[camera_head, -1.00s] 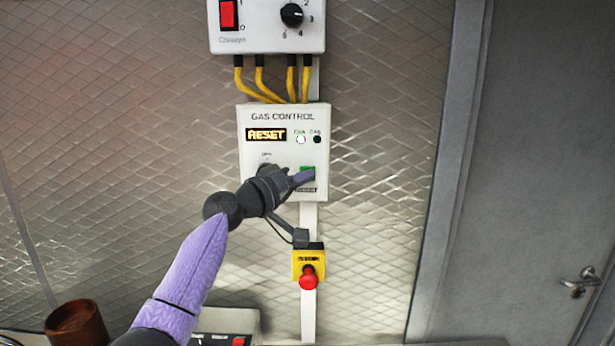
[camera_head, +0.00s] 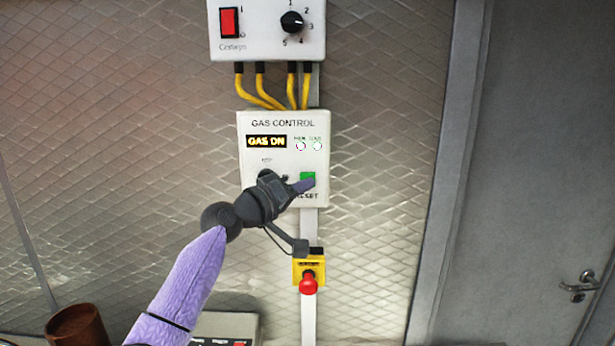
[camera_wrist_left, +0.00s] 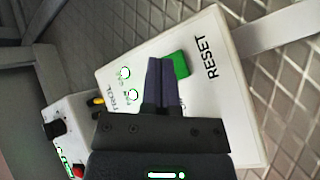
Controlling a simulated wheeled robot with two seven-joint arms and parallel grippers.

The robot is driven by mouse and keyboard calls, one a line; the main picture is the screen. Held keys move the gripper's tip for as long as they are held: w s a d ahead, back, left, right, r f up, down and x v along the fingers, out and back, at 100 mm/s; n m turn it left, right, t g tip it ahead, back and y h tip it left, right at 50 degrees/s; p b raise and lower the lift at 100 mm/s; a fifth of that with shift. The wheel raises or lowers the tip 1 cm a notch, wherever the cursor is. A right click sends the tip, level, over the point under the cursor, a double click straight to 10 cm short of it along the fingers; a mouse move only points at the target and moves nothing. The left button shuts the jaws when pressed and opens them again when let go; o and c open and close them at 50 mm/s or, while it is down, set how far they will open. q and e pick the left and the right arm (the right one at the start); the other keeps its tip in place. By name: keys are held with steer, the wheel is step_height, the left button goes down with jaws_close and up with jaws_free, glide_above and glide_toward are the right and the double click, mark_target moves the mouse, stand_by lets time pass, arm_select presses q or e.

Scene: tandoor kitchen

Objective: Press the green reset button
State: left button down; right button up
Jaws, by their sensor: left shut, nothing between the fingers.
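The white gas control box (camera_head: 316,160) hangs on the wall, and its display (camera_head: 266,141) reads "GAS ON". Both small indicator lamps beside the display look light. The green reset button (camera_head: 308,177) is at the box's lower right; it also shows in the left wrist view (camera_wrist_left: 177,65), above the word RESET. My left gripper (camera_head: 308,184) is shut and empty, its fingertips at the button's lower edge. In the left wrist view the fingertips (camera_wrist_left: 156,62) lie beside the button; I cannot tell whether they touch it. The box's knob is partly hidden behind my gripper. My right gripper is not in view.
A white switch box (camera_head: 265,35) with a red rocker and black dial is above, joined by yellow cables (camera_head: 262,88). A red mushroom button on a yellow box (camera_head: 309,270) sits below. A brown cup (camera_head: 77,325) is at lower left. A grey door (camera_head: 530,180) is at right.

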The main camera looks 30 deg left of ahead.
arm_select(q)
steer(key=s+p, duration=0.1)
steer(key=s+d+p, duration=0.1)
steer(key=s, duration=0.1)
steer(key=s+d+p, duration=0.1)
steer(key=p, duration=0.1)
steer(key=shift+s+d, duration=0.15)
steer(key=shift+s, duration=0.15)
stand_by(0.4)
stand_by(0.5)
